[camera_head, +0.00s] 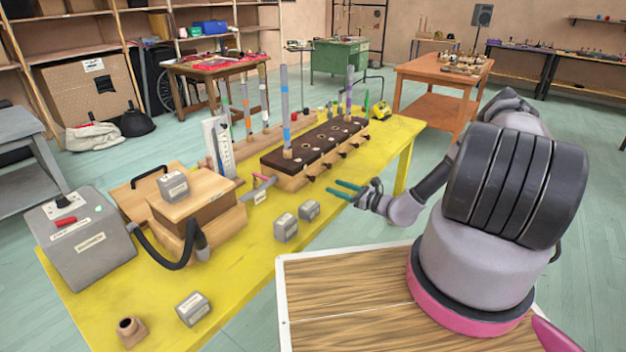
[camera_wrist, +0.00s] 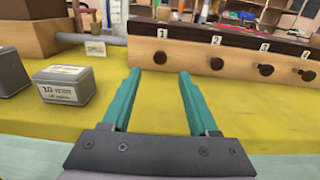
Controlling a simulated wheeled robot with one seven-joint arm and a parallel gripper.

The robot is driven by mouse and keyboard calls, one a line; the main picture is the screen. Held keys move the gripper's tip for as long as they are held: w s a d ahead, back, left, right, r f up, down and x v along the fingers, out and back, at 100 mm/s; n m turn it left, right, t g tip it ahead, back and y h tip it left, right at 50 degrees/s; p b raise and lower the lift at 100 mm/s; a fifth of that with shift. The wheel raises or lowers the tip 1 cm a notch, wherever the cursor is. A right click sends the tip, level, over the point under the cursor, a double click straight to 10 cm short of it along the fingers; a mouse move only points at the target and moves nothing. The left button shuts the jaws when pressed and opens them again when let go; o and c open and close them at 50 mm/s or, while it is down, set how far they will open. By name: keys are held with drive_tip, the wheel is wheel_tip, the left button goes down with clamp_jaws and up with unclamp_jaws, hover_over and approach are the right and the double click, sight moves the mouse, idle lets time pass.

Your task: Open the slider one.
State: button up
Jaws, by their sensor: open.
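The wooden box with a dark top (camera_head: 290,178) stands on the yellow table. In the wrist view, its pale front (camera_wrist: 190,58) carries a row of dark round knobs under numbered white labels. Slider one is the leftmost knob (camera_wrist: 160,58), below the label "1"; its knob also shows in the head view (camera_head: 311,178). My gripper (camera_wrist: 159,75) is open and empty, its two teal fingers pointing at the box front. In the wrist view, knob one appears between and just beyond the fingertips. My gripper (camera_head: 337,189) is also seen just right of the box in the head view, apart from it.
Small grey labelled blocks (camera_head: 286,228) stand on the table (camera_head: 250,265) left of my gripper. A pinkish rod with a tag (camera_head: 262,190) lies by the box's near end. Upright tubes (camera_head: 285,105) rise from and behind the box.

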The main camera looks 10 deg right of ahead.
sight(314, 179)
drive_tip(key=x, duration=1)
drive_tip(key=shift+w+a+f, duration=0.15)
drive_tip(key=shift+w+a, duration=0.1)
drive_tip(key=shift+w, duration=0.05)
clamp_jaws()
drive_tip(key=shift+d, duration=0.1)
idle(0.9)
